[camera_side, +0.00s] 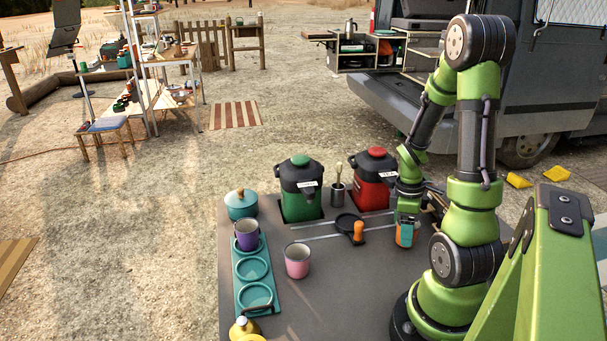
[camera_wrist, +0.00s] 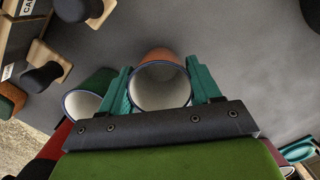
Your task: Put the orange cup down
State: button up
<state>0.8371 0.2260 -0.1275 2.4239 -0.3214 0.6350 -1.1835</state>
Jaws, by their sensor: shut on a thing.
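A green cup (camera_wrist: 88,97) stands close beside the left finger in the wrist view.
A teal tray (camera_side: 242,298) with round wells holds a purple cup (camera_side: 247,238). A pink cup (camera_side: 297,263) stands beside it. Green (camera_side: 300,190) and red (camera_side: 373,182) dispensers and a utensil canister (camera_side: 338,195) line the back. The front middle of the table (camera_side: 340,300) is clear.

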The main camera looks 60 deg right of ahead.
notch_tip(320, 180, up, 9)
jog(key=w+a, duration=0.1)
jog(key=w, duration=1.4)
notch_tip(320, 180, down, 8)
jog(key=shift+w+a+f, duration=0.1)
jog(key=shift+f, duration=0.1)
jog(key=o, duration=1.1)
